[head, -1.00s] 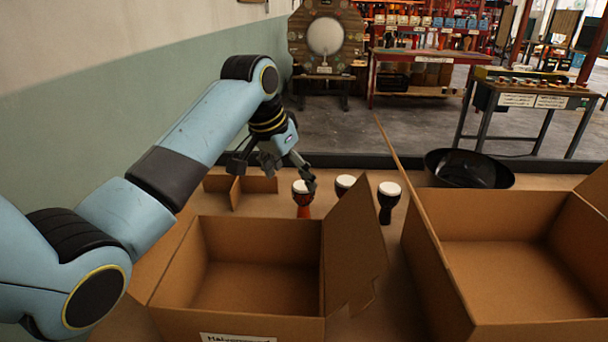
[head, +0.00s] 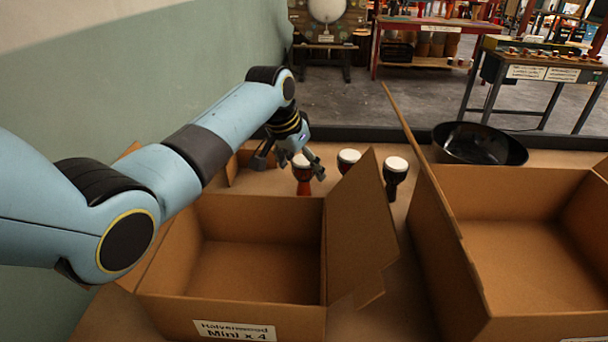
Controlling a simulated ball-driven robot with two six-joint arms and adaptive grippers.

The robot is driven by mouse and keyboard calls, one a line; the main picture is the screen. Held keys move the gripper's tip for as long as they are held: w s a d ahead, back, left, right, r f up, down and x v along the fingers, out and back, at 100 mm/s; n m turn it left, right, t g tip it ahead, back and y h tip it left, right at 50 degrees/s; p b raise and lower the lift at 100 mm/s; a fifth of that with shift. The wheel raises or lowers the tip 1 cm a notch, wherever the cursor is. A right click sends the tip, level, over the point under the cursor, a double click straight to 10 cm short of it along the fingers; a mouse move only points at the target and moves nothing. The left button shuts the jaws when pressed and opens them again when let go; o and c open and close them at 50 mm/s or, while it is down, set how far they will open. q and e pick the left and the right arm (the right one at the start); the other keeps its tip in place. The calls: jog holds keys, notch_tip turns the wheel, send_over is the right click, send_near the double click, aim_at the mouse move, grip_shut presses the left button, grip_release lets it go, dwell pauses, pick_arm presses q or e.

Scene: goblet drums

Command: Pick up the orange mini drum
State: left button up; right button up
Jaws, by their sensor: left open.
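A small goblet drum with a white head and an orange-red body (head: 304,187) stands upright on the table behind the near left box. My left gripper (head: 291,163) is open and empty, its fingers spread around the drum's upper part in the picture. One finger overlaps the drum's right side; the other is to its left. I cannot tell whether they touch it. A second white-headed drum (head: 348,157) stands to the right, its lower part hidden by a box flap. A dark drum (head: 395,180) stands farther right. My right gripper is not in view.
An open cardboard box (head: 235,314) labelled "Mini x 4" is in front, with a raised flap (head: 358,235) near the drums. A larger open box (head: 500,180) is at the right. A black bowl (head: 480,150) and a cardboard divider (head: 233,170) stand behind.

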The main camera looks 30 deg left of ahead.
pick_arm(q)
jog(key=shift+w+f, duration=0.2)
jog(key=shift+f, duration=0.3)
jog(key=shift+r, duration=0.1)
jog(key=c, duration=1.3)
